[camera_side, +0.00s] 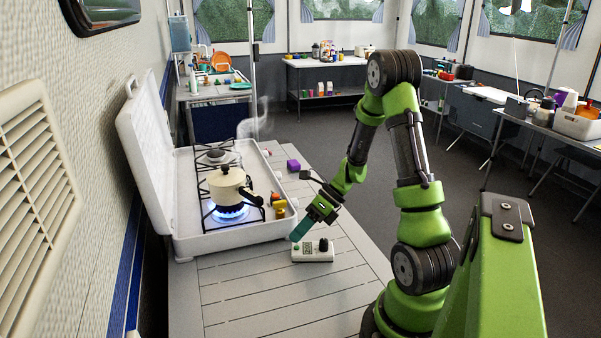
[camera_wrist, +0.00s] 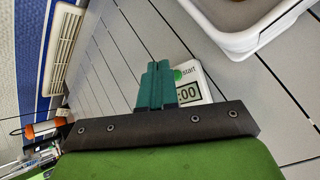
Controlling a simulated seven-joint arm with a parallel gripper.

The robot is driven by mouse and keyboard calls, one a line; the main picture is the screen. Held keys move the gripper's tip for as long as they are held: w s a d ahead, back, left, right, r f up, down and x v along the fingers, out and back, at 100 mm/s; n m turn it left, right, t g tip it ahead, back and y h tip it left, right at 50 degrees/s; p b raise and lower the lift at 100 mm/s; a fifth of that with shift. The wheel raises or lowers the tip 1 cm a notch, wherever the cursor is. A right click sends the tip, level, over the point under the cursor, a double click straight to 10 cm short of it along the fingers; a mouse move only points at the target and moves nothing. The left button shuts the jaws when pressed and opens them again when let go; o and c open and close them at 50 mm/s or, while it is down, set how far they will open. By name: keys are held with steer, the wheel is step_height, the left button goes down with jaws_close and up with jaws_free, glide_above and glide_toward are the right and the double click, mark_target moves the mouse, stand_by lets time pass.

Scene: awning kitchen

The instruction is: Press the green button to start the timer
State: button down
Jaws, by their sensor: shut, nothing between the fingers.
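The timer (camera_side: 318,254) is a small white box with a dark knob, lying on the grey slatted table beside the stove case. The green button (camera_wrist: 178,74) shows right beside my fingertips; in the side view the button (camera_side: 296,247) is small, at the timer's left end. My gripper (camera_side: 295,238) has teal fingers, shut and empty, pointing down at the button end. In the wrist view my gripper (camera_wrist: 157,66) partly covers the timer. I cannot tell whether the fingertips touch the button.
An open white stove case (camera_side: 220,240) stands left of the timer, with a cream pot (camera_side: 228,186) over a lit blue flame. A purple block (camera_side: 293,165) and small colored items lie near it. The table (camera_side: 290,300) in front of the timer is clear.

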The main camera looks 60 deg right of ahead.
mark_target(300, 247)
steer(key=shift+f, duration=0.1)
steer(key=shift+f, duration=0.3)
steer(key=shift+f, duration=0.3)
stand_by(0.6)
steer(key=shift+r, duration=0.75)
steer(key=shift+r, duration=2.5)
